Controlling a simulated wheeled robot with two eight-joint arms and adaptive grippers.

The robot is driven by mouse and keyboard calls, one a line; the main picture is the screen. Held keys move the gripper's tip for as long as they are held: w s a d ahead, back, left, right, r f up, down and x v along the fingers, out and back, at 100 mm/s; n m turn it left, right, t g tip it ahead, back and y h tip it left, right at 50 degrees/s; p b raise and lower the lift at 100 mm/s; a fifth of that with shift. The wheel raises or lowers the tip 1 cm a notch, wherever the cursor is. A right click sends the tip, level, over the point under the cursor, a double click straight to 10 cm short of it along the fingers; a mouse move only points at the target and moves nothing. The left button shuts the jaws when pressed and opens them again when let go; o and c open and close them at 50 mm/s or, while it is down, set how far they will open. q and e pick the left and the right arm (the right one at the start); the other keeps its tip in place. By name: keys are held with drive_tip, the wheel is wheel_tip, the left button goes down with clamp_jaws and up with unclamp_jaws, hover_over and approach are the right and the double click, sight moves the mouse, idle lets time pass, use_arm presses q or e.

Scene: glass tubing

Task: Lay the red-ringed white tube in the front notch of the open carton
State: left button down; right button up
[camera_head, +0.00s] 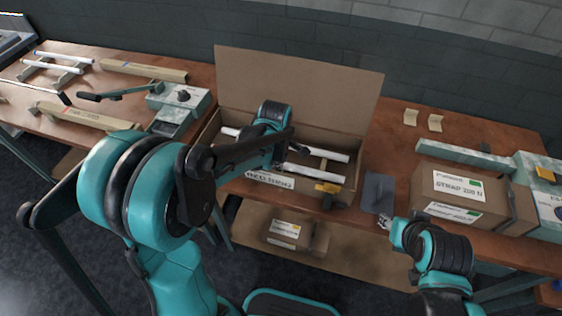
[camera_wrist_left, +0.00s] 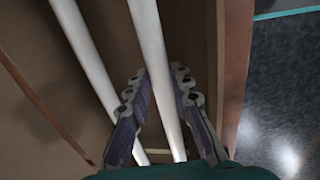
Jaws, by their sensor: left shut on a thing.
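The open carton (camera_head: 262,176) stands on the bench with its lid (camera_head: 300,85) raised behind it. Two white tubes lie lengthwise in or over it: a back tube (camera_head: 335,156) and a front tube (camera_head: 325,175). My left gripper (camera_wrist_left: 158,85) reaches down over the carton, its fingers closed around the front tube, which also shows in the left wrist view (camera_wrist_left: 150,45). The back tube (camera_wrist_left: 82,42) runs beside it, apart. No red ring shows, and the front notch is hidden, so I cannot tell whether the held tube touches it. My right gripper (camera_head: 384,220) is mostly hidden.
A closed carton (camera_head: 455,194) stands at the right and a dark grey pad (camera_head: 378,192) lies beside the open carton. A rack with white tubes (camera_head: 50,68) is at the far left. A small box (camera_head: 288,232) sits on the lower shelf.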

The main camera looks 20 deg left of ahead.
use_arm(q)
drive_tip(key=c, duration=1.3)
unclamp_jaws()
drive_tip(key=shift+f, duration=0.15)
drive_tip(key=shift+c, duration=0.2)
drive_tip(key=shift+r, duration=0.25)
wheel_tip(320, 180, up, 11)
drive_tip(key=s+p, duration=0.2)
drive_tip(key=p, duration=0.2)
drive_tip(key=s+a+r+m+t, duration=0.1)
drive_tip(key=s+m+t, duration=0.1)
drive_tip(key=s+m, duration=0.5)
drive_tip(key=s+a+r+m+t, duration=0.1)
drive_tip(key=s+r+m+t, duration=0.1)
drive_tip(key=s+m, duration=0.6)
drive_tip(key=m+t, duration=0.1)
drive_tip(key=m, duration=0.1)
drive_tip(key=shift+a+m+p, duration=0.3)
drive_tip(key=shift+a+p, duration=0.05)
drive_tip(key=shift+a, duration=0.05)
